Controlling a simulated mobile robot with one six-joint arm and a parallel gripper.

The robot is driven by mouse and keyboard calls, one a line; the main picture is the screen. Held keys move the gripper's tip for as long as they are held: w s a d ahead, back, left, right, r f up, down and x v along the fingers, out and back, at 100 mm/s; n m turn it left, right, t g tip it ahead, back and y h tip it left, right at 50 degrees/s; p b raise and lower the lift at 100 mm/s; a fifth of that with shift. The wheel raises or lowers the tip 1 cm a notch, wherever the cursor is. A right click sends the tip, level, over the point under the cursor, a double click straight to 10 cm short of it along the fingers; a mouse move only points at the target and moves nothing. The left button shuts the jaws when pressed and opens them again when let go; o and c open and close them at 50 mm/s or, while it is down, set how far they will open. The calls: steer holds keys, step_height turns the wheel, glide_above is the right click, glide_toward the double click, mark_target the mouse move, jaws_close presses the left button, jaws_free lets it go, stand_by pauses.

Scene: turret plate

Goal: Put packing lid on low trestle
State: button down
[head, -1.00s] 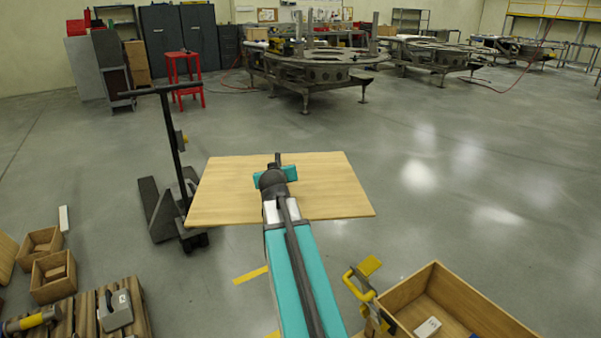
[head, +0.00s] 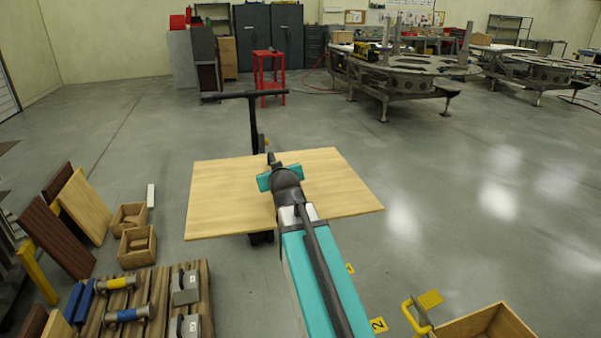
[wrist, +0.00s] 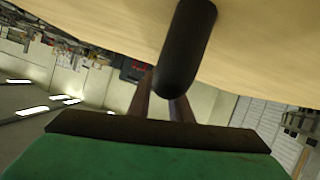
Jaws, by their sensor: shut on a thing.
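The packing lid (head: 225,195) is a flat, pale wooden board, held out level in front of me above the floor. My gripper (head: 274,167) is at the end of my teal arm, over the middle of the lid, and is shut on it. In the wrist view the lid (wrist: 100,25) fills the top, with a dark rounded handle (wrist: 185,50) in front of the gripper's fingers (wrist: 163,106). The fingertips' contact is partly hidden by the handle. I cannot pick out a low trestle for certain.
A slatted pallet (head: 150,310) with tools is at lower left, near small wooden boxes (head: 137,245) and leaning boards (head: 85,205). A red stand (head: 268,70) is farther back.

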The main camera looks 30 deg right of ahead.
steer(key=a+r+n+y+p, duration=0.2)
steer(key=a+r, duration=0.2)
steer(key=a, duration=0.5)
steer(key=a+r+n+y+p, duration=0.1)
steer(key=a+r+y+p, duration=0.1)
steer(key=a, duration=0.8)
steer(key=shift+w+a+r+n+t+p, duration=0.2)
steer(key=shift+w+r+n+t+p, duration=0.3)
steer(key=shift+r, duration=0.55)
steer(key=shift+s+d, duration=0.15)
steer(key=shift+d, duration=0.1)
